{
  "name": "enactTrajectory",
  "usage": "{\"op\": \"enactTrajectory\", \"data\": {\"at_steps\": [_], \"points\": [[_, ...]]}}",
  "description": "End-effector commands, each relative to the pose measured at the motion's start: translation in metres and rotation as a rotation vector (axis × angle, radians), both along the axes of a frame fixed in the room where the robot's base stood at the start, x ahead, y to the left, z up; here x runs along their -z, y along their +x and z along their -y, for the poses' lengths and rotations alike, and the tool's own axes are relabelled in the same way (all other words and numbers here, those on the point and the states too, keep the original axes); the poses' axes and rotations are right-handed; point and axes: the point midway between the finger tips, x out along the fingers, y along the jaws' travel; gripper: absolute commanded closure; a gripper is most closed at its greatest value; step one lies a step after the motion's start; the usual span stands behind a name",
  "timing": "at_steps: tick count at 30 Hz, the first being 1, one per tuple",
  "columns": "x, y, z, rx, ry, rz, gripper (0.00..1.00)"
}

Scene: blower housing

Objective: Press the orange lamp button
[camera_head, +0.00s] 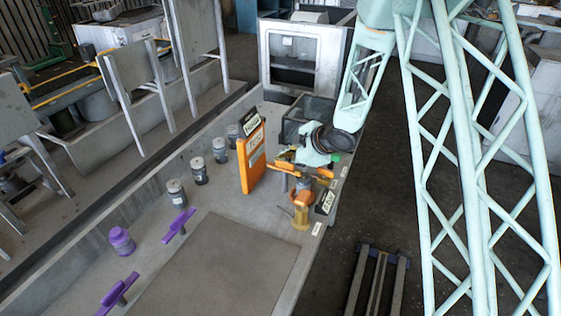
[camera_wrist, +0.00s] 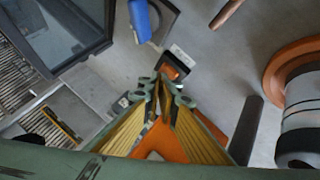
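My gripper (camera_wrist: 164,84) points away from the camera in the wrist view, its two long yellow-lined fingers converging to closely spaced tips. It looks shut, with nothing seen held. Just beyond the tips is a small orange button (camera_wrist: 177,63) in a dark housing, partly hidden by the fingers. I cannot tell whether the tips touch it. In the head view my arm reaches down to the right edge of the bench, over a crowded cluster of orange parts (camera_head: 301,199). There I cannot separate the button from the gripper and nearby parts.
A blue part (camera_wrist: 141,19) and a dark tray (camera_wrist: 45,62) lie beyond the gripper. A grey cylinder with an orange ring (camera_wrist: 276,75) stands close at right. An orange panel (camera_head: 252,160), several grey canisters (camera_head: 198,171) and purple handles (camera_head: 179,225) stand along the bench.

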Motion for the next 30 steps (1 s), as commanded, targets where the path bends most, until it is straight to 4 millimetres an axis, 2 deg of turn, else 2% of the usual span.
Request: {"op": "enactTrajectory", "data": {"at_steps": [1,8,30], "points": [[0.005,-0.003,0.002,0.001,-0.004,-0.008,1.00],[0.001,-0.002,0.002,0.002,-0.004,-0.007,1.00],[-0.047,0.000,0.000,0.000,0.000,0.000,1.00]]}}
